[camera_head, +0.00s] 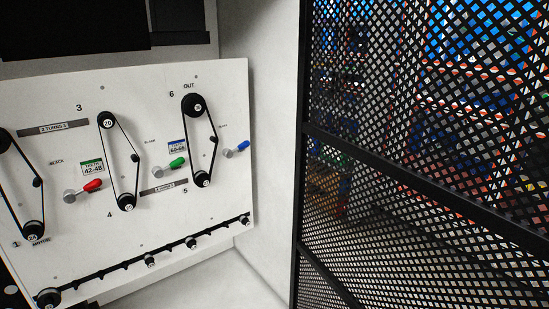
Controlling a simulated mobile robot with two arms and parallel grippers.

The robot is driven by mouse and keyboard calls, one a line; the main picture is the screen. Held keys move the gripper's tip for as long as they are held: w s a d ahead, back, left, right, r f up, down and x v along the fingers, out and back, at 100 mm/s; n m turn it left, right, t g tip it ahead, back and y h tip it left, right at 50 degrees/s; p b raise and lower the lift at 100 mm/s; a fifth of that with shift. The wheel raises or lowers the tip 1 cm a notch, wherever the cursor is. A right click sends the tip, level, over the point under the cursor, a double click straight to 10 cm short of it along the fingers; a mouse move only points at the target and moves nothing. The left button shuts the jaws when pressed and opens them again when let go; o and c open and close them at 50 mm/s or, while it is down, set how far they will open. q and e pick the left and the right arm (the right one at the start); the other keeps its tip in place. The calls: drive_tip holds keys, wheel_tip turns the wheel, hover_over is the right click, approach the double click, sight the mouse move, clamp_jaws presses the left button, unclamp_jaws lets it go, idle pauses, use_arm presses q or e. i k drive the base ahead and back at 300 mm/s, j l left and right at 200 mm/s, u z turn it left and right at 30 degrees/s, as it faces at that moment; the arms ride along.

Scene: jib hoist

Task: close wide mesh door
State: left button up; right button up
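The wide mesh door (425,205) fills the right side of the head view. It is a black diamond mesh in a dark frame, with a dark horizontal bar (425,182) across it. Its near upright frame edge (300,150) stands just right of a white wall. Through the mesh I see blurred blue, orange and white shapes. The door's outer edge, handle and latch are not in view, so I cannot tell how far open it stands. Neither of my grippers shows in the view.
Left of the door is a tilted white panel (130,240) with black belts on pulleys. Red (92,185), green (177,162) and blue (243,146) handled levers stick out from it. A white side wall (262,120) lies between panel and door.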

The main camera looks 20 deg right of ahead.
sight(528, 237)
drive_tip(key=k+l+u, duration=0.2)
drive_tip(key=k+l, duration=0.6)
drive_tip(key=l, duration=0.3)
drive_tip(key=k+l+u, duration=0.2)
drive_tip(key=k+l, duration=0.8)
drive_tip(key=l, duration=0.25)
drive_tip(key=k+l, duration=0.1)
drive_tip(key=l, duration=0.3)
drive_tip(key=k+l, duration=0.1)
drive_tip(key=l, duration=0.25)
drive_tip(key=k+l+u, duration=0.1)
drive_tip(key=l, duration=0.25)
